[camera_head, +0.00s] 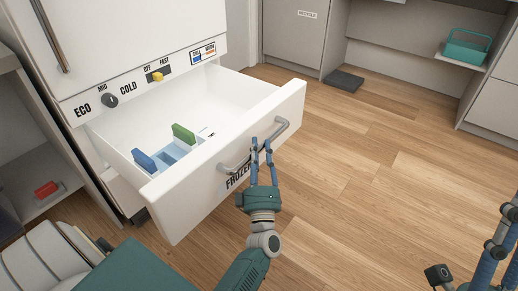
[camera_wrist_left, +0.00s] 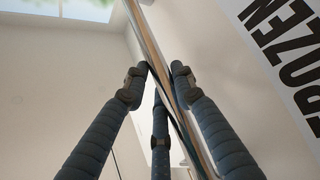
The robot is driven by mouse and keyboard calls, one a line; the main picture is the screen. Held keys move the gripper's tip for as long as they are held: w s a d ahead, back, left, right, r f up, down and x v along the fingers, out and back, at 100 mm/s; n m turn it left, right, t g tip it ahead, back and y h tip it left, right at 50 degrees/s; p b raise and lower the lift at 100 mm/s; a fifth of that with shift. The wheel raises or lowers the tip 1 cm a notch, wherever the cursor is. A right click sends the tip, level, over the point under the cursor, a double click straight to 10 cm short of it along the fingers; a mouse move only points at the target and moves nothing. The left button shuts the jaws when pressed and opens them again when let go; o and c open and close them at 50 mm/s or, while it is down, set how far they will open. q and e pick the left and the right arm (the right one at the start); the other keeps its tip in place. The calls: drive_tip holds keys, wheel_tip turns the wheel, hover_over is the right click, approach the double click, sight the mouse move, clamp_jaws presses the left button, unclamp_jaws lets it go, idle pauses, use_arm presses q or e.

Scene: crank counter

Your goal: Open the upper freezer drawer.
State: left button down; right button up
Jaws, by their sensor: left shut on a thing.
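The upper freezer drawer (camera_head: 169,203), white with a "FROZEN" label, stands pulled out from the freezer, its inside in view. A metal bar handle (camera_head: 283,125) runs along its front. My left gripper (camera_head: 262,146) is at the handle, with its fingers around the middle of the bar. In the left wrist view the fingers of my left gripper (camera_wrist_left: 158,75) are shut on the handle bar (camera_wrist_left: 147,35), beside the drawer front and its label (camera_wrist_left: 285,50).
Inside the drawer are a blue block (camera_head: 144,160) and a green block (camera_head: 184,133) in a pale blue divider. Above it is a control panel (camera_head: 150,82) with a dial and switches. A teal basket (camera_head: 467,46) sits on a shelf. The wooden floor (camera_head: 370,150) is mostly clear.

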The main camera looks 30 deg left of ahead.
use_arm(q)
drive_tip(key=shift+s+f, duration=0.1)
drive_tip(key=shift+f, duration=0.1)
drive_tip(key=c, duration=1.4)
unclamp_jaws()
drive_tip(key=shift+r, duration=0.1)
drive_tip(key=v, duration=0.8)
drive_tip(key=shift+d, duration=0.1)
